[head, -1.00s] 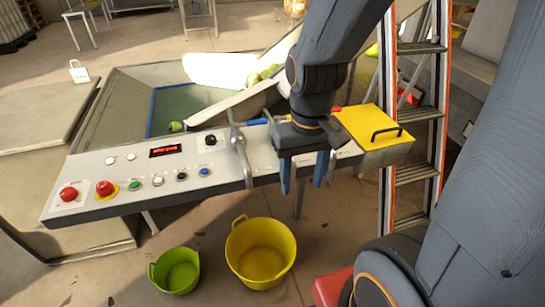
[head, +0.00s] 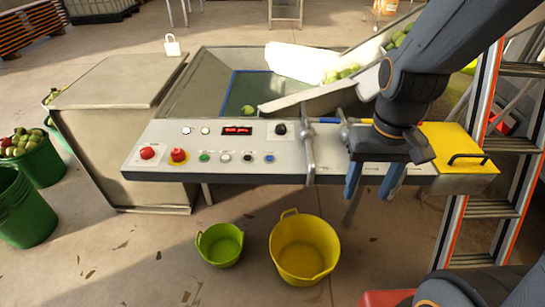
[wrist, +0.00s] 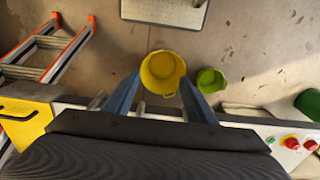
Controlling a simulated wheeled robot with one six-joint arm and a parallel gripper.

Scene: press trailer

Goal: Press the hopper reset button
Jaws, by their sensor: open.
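A sloping white control panel (head: 330,150) stands in front of a hopper (head: 195,90). Along its left half are a red button (head: 147,152), a red mushroom button on a yellow ring (head: 178,155), and smaller green (head: 204,157), white (head: 225,157), black (head: 247,157) and blue (head: 269,158) buttons. Their labels are too small to read, so I cannot tell which is the hopper reset. My gripper (head: 370,188) is open and empty, pointing down at the panel's right half, right of the buttons. In the wrist view, my gripper (wrist: 158,98) shows both fingers apart.
A metal lever (head: 309,150) rises between the buttons and my gripper. A yellow box (head: 452,143) and a ladder (head: 490,150) stand at the right. Yellow (head: 304,250) and green (head: 220,245) tubs sit on the floor in front. Green bins (head: 25,208) stand far left.

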